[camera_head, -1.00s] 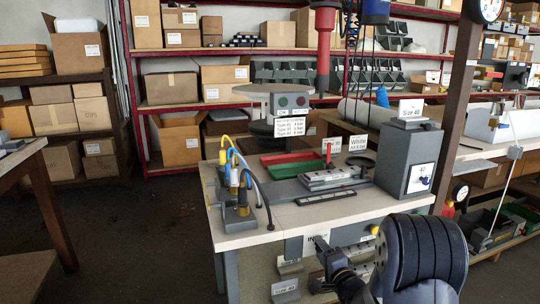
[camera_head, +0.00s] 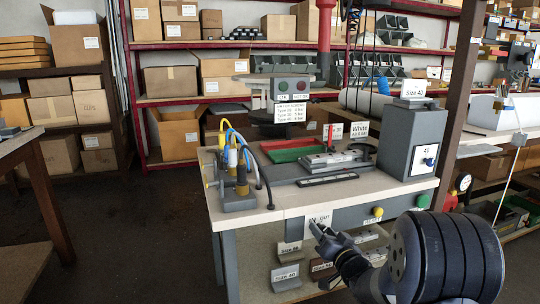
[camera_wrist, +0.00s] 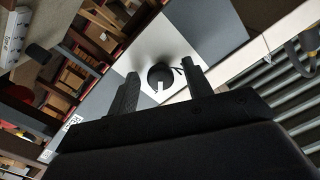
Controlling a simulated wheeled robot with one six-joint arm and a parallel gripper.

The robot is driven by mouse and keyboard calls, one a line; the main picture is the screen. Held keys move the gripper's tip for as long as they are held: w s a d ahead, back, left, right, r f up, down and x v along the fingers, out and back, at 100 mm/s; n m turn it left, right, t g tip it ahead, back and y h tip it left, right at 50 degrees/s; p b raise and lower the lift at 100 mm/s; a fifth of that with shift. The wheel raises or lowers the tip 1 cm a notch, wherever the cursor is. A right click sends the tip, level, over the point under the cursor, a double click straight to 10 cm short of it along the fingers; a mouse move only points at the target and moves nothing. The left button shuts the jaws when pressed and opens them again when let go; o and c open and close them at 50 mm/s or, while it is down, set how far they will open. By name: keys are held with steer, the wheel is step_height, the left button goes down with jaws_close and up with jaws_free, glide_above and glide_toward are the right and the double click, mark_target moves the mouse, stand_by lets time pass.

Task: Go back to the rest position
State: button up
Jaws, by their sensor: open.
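My gripper (camera_head: 318,232) shows in the head view at the lower middle, in front of the workbench (camera_head: 240,216) and near its front panel. In the wrist view its two dark fingers (camera_wrist: 160,92) stand apart, with nothing held between them. Behind the fingers there is a round dark object (camera_wrist: 160,77) on a pale surface; I cannot tell what it is. My arm's dark ribbed part fills the lower right of the head view.
The bench carries a grey box marked 40 (camera_head: 408,138), a green tray (camera_head: 291,152), a metal fixture (camera_head: 331,160) and bottles with cables (camera_head: 241,180). Labelled grey profiles (camera_head: 285,277) sit below the bench top. Open floor (camera_head: 150,240) lies to the left.

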steer(key=n+b, duration=0.4)
steer(key=n, duration=0.1)
steer(key=shift+s+d+n, duration=0.1)
steer(key=shift+s+n, duration=0.05)
steer(key=shift+n, duration=0.15)
steer(key=shift+s+d, duration=0.2)
steer(key=shift+s, duration=0.4)
